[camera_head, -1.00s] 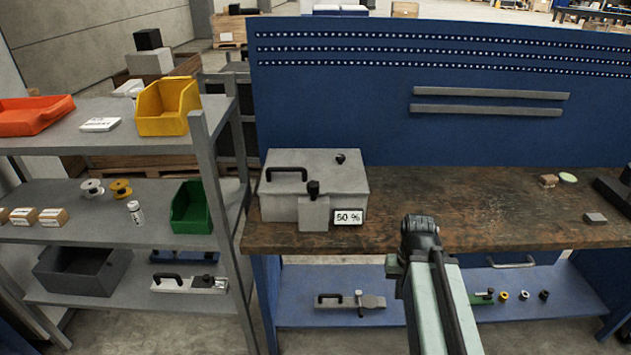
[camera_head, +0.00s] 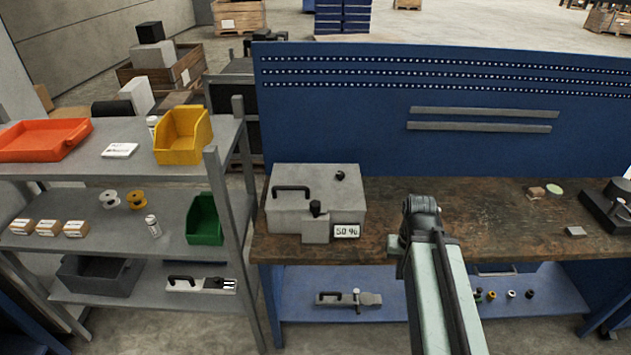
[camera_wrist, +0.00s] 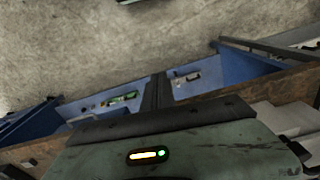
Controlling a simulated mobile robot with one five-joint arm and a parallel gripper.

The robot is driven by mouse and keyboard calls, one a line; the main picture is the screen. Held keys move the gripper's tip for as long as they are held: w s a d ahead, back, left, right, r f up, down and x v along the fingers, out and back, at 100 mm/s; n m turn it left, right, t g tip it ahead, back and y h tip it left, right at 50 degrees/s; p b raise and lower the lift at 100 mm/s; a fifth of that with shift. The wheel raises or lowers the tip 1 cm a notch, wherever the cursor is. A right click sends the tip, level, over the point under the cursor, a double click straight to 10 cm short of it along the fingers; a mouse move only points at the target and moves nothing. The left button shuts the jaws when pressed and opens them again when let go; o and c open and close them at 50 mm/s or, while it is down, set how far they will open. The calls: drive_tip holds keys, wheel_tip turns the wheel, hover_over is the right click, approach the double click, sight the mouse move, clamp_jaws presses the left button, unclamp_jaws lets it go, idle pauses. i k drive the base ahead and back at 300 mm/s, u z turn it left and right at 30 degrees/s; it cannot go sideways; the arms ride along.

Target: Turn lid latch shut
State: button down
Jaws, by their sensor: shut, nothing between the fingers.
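A grey lidded box (camera_head: 340,192) stands on the left end of the brown workbench in the head view. Its lid has a black handle (camera_head: 291,190) and a small black knob (camera_head: 340,176). A black latch knob (camera_head: 316,208) sits at the front edge, above a grey block (camera_head: 315,231). I cannot tell how the latch is turned. My gripper (camera_wrist: 157,92) shows in the wrist view as dark fingers, shut and empty. It points towards the floor and lower shelf, apart from the box. In the head view my arm hides it, right of the box.
A grey shelf rack (camera_head: 130,230) with bins stands close on the left.

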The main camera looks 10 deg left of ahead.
sight(314, 206)
drive_tip(key=z, duration=0.25)
drive_tip(key=i, duration=0.55)
drive_tip(key=u, duration=1.05)
